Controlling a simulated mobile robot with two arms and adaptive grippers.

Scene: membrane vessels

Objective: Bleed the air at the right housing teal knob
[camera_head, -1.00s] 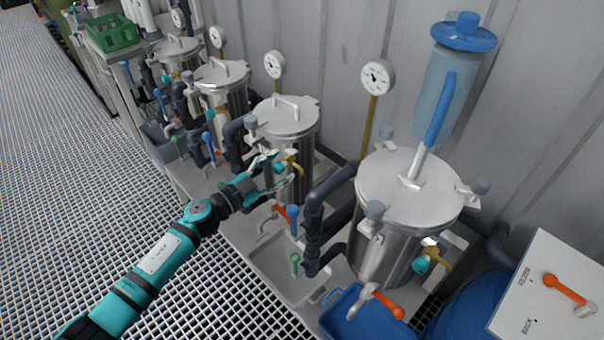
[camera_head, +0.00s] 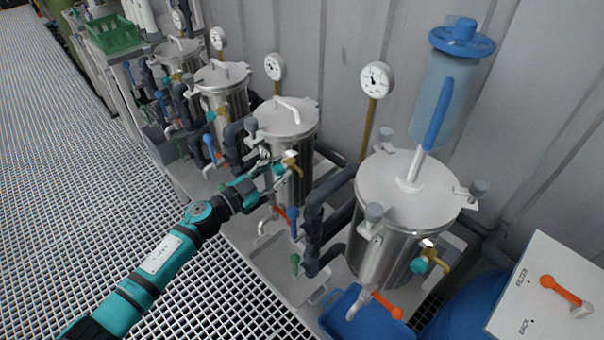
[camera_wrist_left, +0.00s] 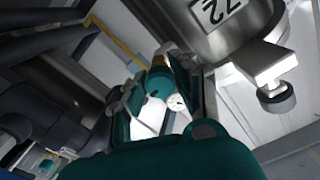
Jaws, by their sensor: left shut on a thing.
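Metal housings with lids stand in a row along the wall. The housing (camera_head: 292,140) just behind the large front one has a brass fitting (camera_head: 292,162) with a teal knob on its side. My left gripper (camera_head: 274,166) reaches this fitting from the left and is shut on the teal knob, which it mostly hides in the head view. In the left wrist view the teal knob (camera_wrist_left: 158,84) sits between the two fingers, beside a metal housing labelled 72 (camera_wrist_left: 218,22). My right gripper is in neither view.
Dark pipes (camera_head: 318,215) and blue-handled and green-handled valves crowd near my left arm. A blue bin (camera_head: 345,318) stands in front. The grating at left is clear.

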